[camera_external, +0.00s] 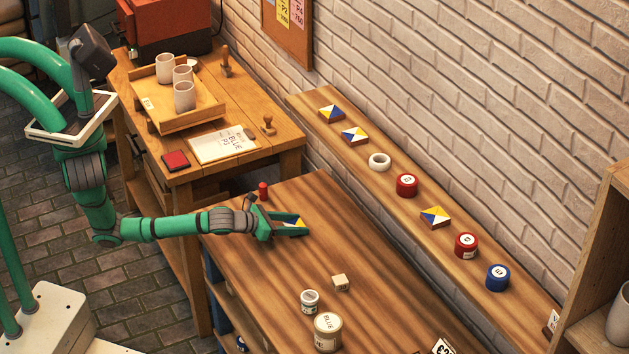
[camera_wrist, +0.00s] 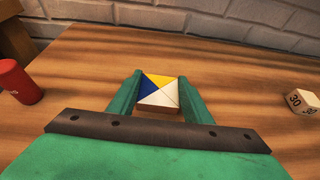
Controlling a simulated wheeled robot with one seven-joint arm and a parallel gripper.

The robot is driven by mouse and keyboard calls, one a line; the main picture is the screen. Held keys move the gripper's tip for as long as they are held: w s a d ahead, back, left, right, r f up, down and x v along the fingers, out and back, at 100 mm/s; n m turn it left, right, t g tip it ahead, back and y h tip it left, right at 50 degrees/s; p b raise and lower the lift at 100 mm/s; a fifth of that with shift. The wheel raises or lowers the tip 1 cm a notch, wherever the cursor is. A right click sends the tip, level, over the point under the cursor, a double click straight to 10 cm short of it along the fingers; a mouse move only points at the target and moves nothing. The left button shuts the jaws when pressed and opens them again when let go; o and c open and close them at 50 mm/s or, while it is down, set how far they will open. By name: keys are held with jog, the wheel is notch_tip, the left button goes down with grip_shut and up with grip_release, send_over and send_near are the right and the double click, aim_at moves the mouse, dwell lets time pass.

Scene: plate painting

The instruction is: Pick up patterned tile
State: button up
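A square patterned tile (camera_wrist: 160,90) with yellow, blue and white triangles lies between the two green fingers of my gripper (camera_wrist: 160,84) in the wrist view. The fingers flank it on its left and right sides with hardly any gap. I cannot tell whether they press on it. In the external view my gripper (camera_external: 291,224) is low over the near wooden table, and the tile (camera_external: 292,220) shows partly between its fingers. Three similar tiles lie on the long shelf by the wall: two at the far end (camera_external: 331,113) (camera_external: 354,136) and one farther along (camera_external: 435,217).
A red cylinder (camera_wrist: 14,81) stands left of my gripper, and a small numbered cube (camera_wrist: 301,101) lies to the right. Jars (camera_external: 327,331) stand toward the table's near end. The shelf (camera_external: 395,215) also holds a white ring (camera_external: 379,161) and red and blue tins.

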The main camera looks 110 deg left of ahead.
jog(key=shift+c, duration=0.9)
jog(key=shift+r, duration=0.15)
